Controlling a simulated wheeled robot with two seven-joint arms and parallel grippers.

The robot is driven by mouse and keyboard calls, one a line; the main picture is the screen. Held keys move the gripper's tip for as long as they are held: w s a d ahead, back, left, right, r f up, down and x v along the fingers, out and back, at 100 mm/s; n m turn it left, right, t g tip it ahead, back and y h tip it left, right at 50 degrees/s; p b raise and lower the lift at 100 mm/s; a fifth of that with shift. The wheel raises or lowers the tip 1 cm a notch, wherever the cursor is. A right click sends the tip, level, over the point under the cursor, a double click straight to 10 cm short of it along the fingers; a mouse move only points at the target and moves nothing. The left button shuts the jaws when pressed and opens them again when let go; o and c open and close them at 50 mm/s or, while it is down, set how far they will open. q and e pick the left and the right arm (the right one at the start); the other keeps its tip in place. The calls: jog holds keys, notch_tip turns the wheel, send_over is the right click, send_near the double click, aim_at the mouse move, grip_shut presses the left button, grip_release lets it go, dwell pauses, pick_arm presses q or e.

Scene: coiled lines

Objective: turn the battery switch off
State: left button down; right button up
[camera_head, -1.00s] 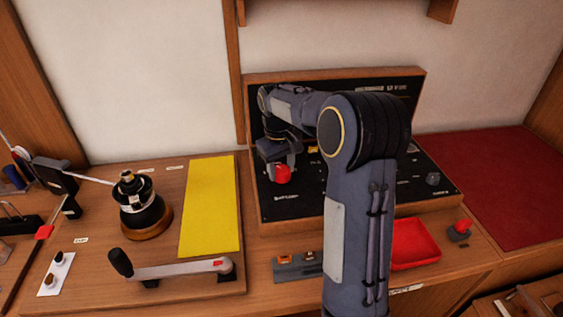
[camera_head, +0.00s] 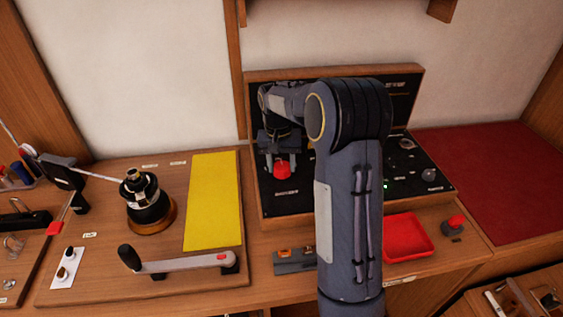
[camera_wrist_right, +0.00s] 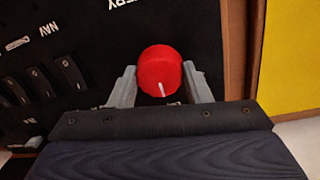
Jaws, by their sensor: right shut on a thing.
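The battery switch is a round red knob (camera_head: 282,169) at the left end of the black panel (camera_head: 268,206). It shows from above in the right wrist view (camera_wrist_right: 160,72), with a white mark pointing toward the gripper's base and slightly right. My right gripper (camera_head: 280,164) reaches down over the panel, and it also shows in the right wrist view (camera_wrist_right: 161,80). Its two grey fingers are shut on the knob, one on each side. My left gripper is not in view.
The panel's wooden frame (camera_head: 335,74) rises behind my arm, which hides the panel's middle. A red tray (camera_head: 408,257) lies in front on the right. A winch (camera_head: 147,210), a crank handle (camera_head: 180,264) and a yellow mat (camera_head: 213,200) are on the left. A dark red mat (camera_head: 500,185) is clear.

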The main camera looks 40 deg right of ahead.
aim_at(280, 166)
dwell(0.4)
jog(key=o, duration=1)
jog(key=r, duration=0.7)
jog(key=shift+w+a+r, duration=0.15)
jog(key=shift+w+r, duration=0.05)
jog(key=shift+r, duration=0.15)
jog(key=shift+s, duration=0.1)
